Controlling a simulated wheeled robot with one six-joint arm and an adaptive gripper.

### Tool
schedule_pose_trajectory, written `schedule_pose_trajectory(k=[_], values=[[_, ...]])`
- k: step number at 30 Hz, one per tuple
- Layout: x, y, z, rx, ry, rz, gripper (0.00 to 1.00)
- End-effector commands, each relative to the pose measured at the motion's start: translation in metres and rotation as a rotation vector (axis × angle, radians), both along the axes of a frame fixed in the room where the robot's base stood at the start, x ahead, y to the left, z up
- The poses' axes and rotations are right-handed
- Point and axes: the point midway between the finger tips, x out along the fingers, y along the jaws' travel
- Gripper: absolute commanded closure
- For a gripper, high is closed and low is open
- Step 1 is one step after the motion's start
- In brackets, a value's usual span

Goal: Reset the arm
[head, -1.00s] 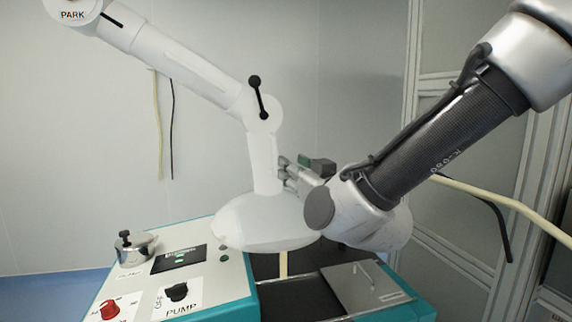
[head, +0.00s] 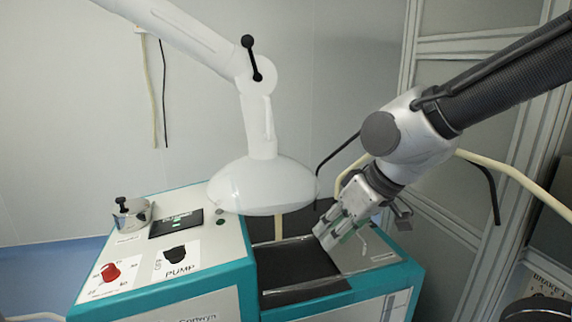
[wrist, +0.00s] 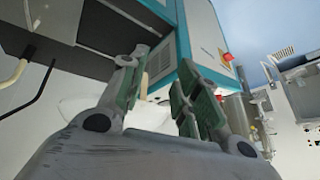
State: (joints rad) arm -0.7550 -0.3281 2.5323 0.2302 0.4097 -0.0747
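A white jointed arm (head: 185,27) comes in from the upper left, with a black ball-ended handle (head: 252,58) at its elbow. Its lower link hangs down to a white domed hood (head: 262,185) above the teal-and-white machine (head: 215,272). My gripper (head: 328,234) points down, to the right of the hood and apart from it, over the machine's right part near a flat metal lid (head: 368,252). In the wrist view, its two green-padded fingers (wrist: 160,75) stand apart with nothing between them. The lid is partly hidden behind my gripper.
The machine top carries a red knob (head: 110,272), a black PUMP knob (head: 175,253), a small display (head: 176,223) and a metal pot (head: 132,214). A cream hose (head: 515,202) and framed panels stand at the right.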

Motion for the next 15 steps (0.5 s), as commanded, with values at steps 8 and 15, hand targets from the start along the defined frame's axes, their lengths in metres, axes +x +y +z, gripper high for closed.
schedule_pose_trajectory(k=[8,15], values=[[-0.061,-0.205,0.037,-0.243,0.181,-0.387,0.68],[-0.077,-0.261,0.062,-0.195,0.095,-0.636,0.68]])
